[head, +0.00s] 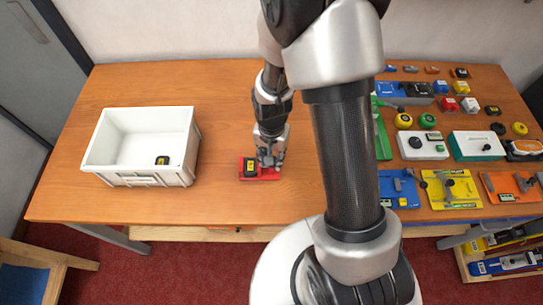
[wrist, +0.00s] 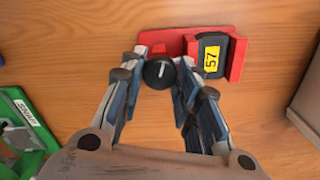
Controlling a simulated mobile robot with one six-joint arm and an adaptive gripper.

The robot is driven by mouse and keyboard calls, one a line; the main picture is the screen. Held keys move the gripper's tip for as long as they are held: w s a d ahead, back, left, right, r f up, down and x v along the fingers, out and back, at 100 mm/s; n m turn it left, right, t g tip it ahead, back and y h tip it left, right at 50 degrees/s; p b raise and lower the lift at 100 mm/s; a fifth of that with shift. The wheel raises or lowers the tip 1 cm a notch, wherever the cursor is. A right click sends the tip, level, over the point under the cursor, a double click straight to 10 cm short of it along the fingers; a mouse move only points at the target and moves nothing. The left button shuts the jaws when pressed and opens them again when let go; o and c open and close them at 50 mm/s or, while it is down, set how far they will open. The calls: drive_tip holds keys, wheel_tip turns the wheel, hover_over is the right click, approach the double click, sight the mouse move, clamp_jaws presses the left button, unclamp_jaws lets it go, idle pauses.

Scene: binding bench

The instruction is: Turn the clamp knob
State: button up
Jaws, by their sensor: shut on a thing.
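The clamp is a red block (head: 260,177) on the wooden bench, left of my arm in the head view. In the wrist view its red body (wrist: 238,58) holds a dark piece (wrist: 211,55) with a yellow label reading 57. The black clamp knob (wrist: 158,73) has a white line on its top that stands nearly upright in the picture. My gripper (wrist: 158,76) has its two fingers on either side of the knob and is shut on it. In the head view my gripper (head: 268,160) covers the knob.
Several fixtures and coloured parts crowd the right of the bench, including a green fixture (wrist: 18,120). The wood around the clamp is clear.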

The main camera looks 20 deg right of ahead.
drive_tip(key=shift+m, duration=0.3)
idle(0.4)
drive_tip(key=o, duration=1.1)
drive_tip(key=shift+r, duration=0.1)
wheel_tip(320, 180, up, 12)
